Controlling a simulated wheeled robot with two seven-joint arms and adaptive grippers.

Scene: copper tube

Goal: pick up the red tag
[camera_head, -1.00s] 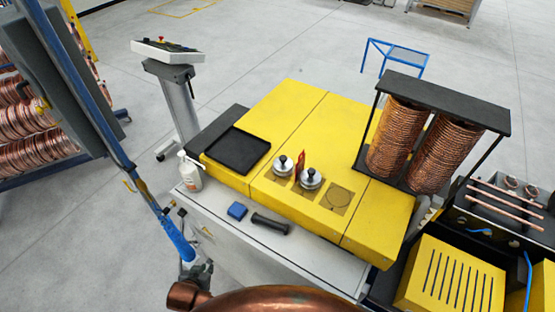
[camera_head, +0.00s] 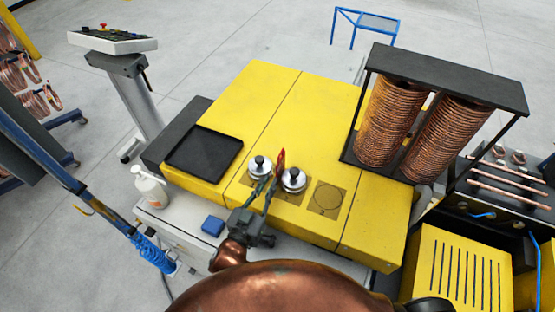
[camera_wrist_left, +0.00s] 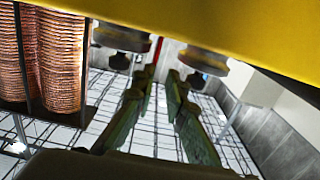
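The red tag (camera_head: 281,158) stands upright on the yellow machine top between two round metal knobs, the left knob (camera_head: 259,166) and the right knob (camera_head: 293,179). In the left wrist view the tag (camera_wrist_left: 158,47) is a thin red strip between the knobs, seen almost edge-on. My left gripper (camera_head: 270,181) reaches in from the near side, its fingertips close in front of the tag. The fingers (camera_wrist_left: 161,72) are apart with nothing between them, and the tag lies beyond their tips. My right gripper is not in view.
A black tray (camera_head: 204,152) lies left of the knobs. A white spray bottle (camera_head: 149,187) and a blue block (camera_head: 213,226) stand on the pale front ledge. A black rack (camera_head: 447,75) with copper coils rises at the right. The yellow top (camera_head: 255,95) behind the knobs is clear.

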